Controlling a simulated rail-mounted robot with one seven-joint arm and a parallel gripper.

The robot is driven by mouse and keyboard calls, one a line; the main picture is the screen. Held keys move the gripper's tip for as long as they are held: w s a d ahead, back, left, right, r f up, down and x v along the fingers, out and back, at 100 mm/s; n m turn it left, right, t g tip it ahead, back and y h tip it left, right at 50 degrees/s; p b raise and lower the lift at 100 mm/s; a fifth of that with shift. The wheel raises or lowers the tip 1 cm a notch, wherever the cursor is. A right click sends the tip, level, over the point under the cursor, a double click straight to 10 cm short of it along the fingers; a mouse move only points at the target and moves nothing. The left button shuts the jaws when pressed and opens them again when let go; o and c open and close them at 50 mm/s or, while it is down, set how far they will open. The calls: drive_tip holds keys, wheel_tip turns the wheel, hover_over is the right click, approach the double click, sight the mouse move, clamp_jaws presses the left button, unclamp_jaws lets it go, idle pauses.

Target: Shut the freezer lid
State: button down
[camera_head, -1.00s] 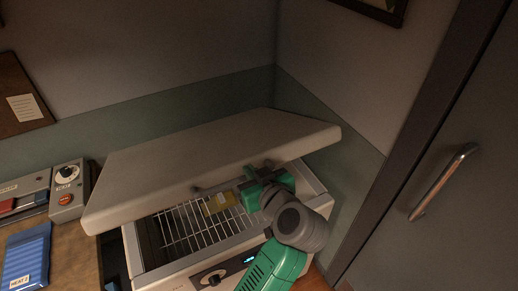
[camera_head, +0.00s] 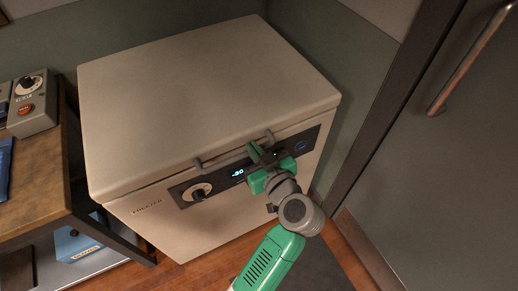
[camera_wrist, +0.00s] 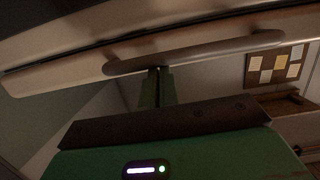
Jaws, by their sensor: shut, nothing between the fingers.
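The freezer (camera_head: 160,228) is a cream chest with a dark front panel, a dial and a small display. Its lid (camera_head: 205,95) lies flat over the body in the head view, and the inside is hidden. The lid's bar handle (camera_head: 205,164) runs along the front edge; it also shows in the wrist view (camera_wrist: 215,48). My gripper (camera_head: 258,150) is shut and empty at the handle's right part. In the wrist view the fingertips (camera_wrist: 157,72) are right under the handle, touching or nearly so. A dark line runs along the lid's edge above the handle there.
A wooden table (camera_head: 40,180) with a grey control box (camera_head: 32,105) stands close at the left. A blue box (camera_head: 75,243) is on its lower shelf. A tall grey door (camera_head: 435,170) with a metal handle is at the right. Wooden floor lies in front.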

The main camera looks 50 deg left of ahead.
wheel_tip(320, 180, down, 3)
drive_tip(key=shift+d+r, duration=0.1)
drive_tip(key=shift+d, duration=0.05)
wheel_tip(320, 180, up, 7)
drive_tip(key=p, duration=0.3)
drive_tip(key=s+d+f+p, duration=0.1)
drive_tip(key=d, duration=0.7)
drive_tip(key=shift+d+f+p, duration=0.35)
drive_tip(key=shift+d+p, duration=0.05)
